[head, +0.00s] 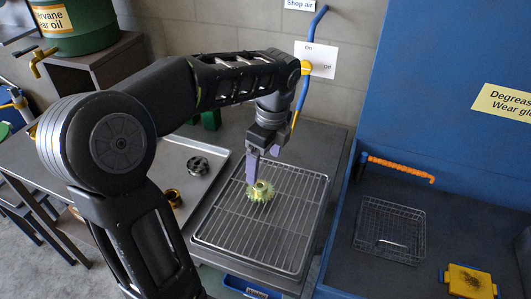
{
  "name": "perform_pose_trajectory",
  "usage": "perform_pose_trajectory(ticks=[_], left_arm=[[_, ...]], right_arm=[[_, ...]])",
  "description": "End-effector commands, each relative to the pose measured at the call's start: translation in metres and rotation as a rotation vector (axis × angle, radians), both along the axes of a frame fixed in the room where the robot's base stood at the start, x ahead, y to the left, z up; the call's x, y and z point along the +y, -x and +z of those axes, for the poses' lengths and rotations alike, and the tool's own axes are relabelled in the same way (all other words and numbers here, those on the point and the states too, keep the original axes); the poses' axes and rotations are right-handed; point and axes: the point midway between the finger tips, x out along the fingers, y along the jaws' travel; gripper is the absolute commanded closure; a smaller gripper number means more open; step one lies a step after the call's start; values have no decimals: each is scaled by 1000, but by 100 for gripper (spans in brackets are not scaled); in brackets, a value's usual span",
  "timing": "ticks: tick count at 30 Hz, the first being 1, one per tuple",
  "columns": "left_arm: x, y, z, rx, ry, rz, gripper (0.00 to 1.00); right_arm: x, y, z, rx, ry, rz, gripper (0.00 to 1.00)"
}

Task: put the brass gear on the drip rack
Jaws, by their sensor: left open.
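The brass gear (261,191) is yellow-green and toothed with a raised hub. It lies on the wire grid of the drip rack (240,234), near the rack's upper middle. My left gripper (262,170) points down just above the gear, its pale purple fingers apart. From this angle I cannot tell whether a finger still touches the gear. My right gripper is not in view.
A metal tray (168,157) left of the rack holds a dark gear-like part (197,166) and a brass-coloured part (172,197). Right, a blue wash cabinet holds a wire basket (390,230), an orange hose (400,168) and a yellow block (469,281).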

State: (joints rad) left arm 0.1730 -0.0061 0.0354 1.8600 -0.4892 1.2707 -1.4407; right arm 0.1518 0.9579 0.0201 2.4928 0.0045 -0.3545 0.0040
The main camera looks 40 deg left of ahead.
Motion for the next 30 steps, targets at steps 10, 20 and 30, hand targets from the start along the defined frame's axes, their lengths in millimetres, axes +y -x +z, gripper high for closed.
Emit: perform_pose_trajectory(ticks=[10,20,30], left_arm=[[-3,0,27,0,0,0,13],[-3,0,27,1,0,0,13],[-3,0,27,1,0,0,13]], right_arm=[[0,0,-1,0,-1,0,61],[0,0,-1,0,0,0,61],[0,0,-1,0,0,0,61]])
